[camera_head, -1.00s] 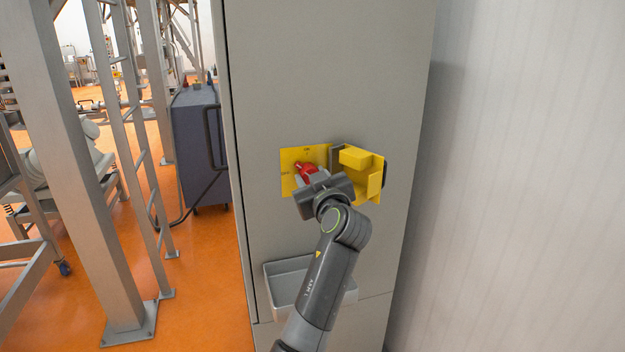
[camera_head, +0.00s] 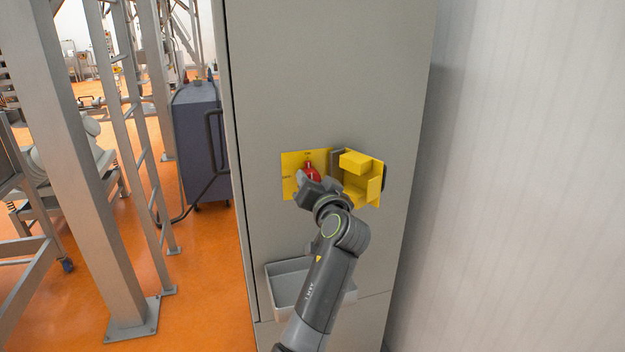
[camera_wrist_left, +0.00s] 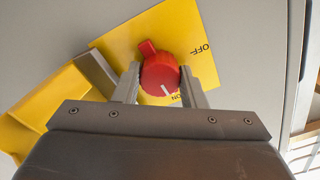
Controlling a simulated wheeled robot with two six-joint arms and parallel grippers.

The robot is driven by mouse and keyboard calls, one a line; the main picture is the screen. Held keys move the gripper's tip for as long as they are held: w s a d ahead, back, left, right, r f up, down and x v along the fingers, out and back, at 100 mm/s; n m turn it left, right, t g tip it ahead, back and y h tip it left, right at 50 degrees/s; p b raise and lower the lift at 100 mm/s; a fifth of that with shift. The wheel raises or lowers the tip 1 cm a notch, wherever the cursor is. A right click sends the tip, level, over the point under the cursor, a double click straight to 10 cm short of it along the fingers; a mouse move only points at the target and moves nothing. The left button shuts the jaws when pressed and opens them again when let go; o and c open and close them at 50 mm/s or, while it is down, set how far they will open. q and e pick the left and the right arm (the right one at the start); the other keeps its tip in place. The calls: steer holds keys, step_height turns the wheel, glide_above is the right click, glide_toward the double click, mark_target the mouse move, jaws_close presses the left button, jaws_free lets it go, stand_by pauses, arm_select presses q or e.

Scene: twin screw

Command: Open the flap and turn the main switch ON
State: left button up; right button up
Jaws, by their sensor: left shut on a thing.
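The red switch knob (camera_head: 309,170) sits on a yellow plate (camera_head: 290,160) on the grey cabinet front. In the head view it stands nearly upright, toward the plate's top label. In the left wrist view the knob (camera_wrist_left: 159,73) has a white mark that points at the "ON" print; "OFF" is at the plate's side. My left gripper (camera_wrist_left: 160,84) is shut on the knob, a finger on each side. The yellow flap (camera_head: 364,180) stands swung open to the right of the plate. My right gripper is in neither view.
A grey open bin (camera_head: 285,283) is mounted on the cabinet (camera_head: 330,60) below the switch, behind my left arm. A pale wall (camera_head: 530,180) is close on the right. A blue-grey cart (camera_head: 198,140) and metal frames stand on the left over orange floor.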

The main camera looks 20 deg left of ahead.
arm_select(q)
steer(key=shift+r+m, duration=0.15)
steer(key=shift+m, duration=0.25)
steer(key=o, duration=1)
steer(key=shift+f, duration=0.2)
